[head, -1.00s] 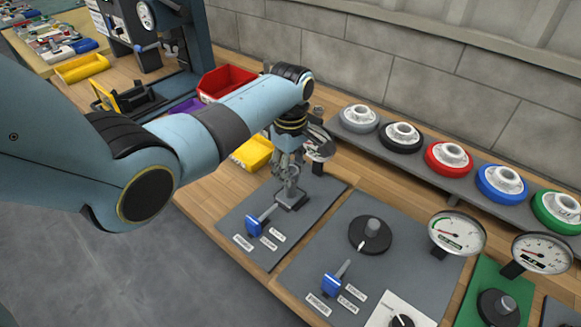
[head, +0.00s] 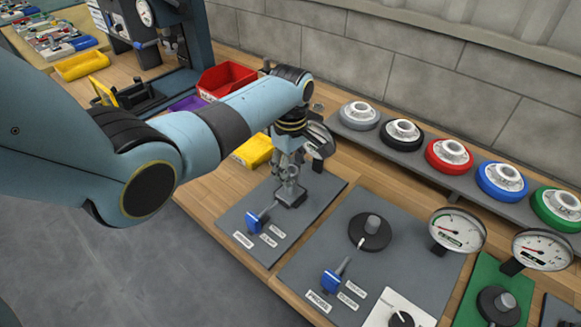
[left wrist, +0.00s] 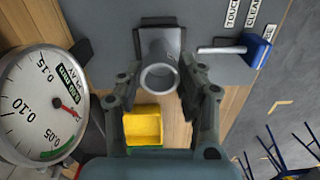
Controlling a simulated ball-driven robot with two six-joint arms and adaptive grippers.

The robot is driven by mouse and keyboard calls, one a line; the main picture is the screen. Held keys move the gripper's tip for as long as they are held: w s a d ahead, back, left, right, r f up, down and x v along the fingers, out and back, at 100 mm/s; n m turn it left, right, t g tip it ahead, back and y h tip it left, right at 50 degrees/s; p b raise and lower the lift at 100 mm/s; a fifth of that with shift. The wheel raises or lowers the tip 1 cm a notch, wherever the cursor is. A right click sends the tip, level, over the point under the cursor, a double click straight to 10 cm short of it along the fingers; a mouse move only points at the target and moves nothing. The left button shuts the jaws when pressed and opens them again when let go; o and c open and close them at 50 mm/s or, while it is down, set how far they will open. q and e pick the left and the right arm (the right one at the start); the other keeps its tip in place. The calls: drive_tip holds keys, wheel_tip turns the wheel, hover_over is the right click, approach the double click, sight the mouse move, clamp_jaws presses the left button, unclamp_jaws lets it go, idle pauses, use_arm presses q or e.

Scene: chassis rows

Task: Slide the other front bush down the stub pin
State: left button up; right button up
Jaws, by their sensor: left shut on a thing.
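My left gripper (head: 288,170) points down over the grey plate (head: 317,196) on the bench, just above a small grey block (head: 291,194). In the left wrist view its two dark fingers stand on either side of a grey hollow round bush (left wrist: 158,78) and are shut on it. The bush's open end faces the wrist camera, and its other end runs toward the dark block (left wrist: 160,22). The stub pin cannot be told apart from the bush, and the fingers mostly hide both in the head view. My right gripper is in neither view.
A blue-handled lever (head: 253,221) and white labels lie in front of the block. A dial gauge (left wrist: 40,105) stands close beside my gripper. A yellow bin (head: 253,150) is behind it. Coloured wheels (head: 449,155) line a rear shelf. Another plate (head: 400,265) lies to the right.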

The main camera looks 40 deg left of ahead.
use_arm(q)
drive_tip(key=shift+f, duration=0.5)
idle(0.3)
drive_tip(key=shift+f+b, duration=0.55)
drive_tip(key=shift+f, duration=0.05)
drive_tip(key=o, duration=1.3)
wheel_tip(320, 180, up, 12)
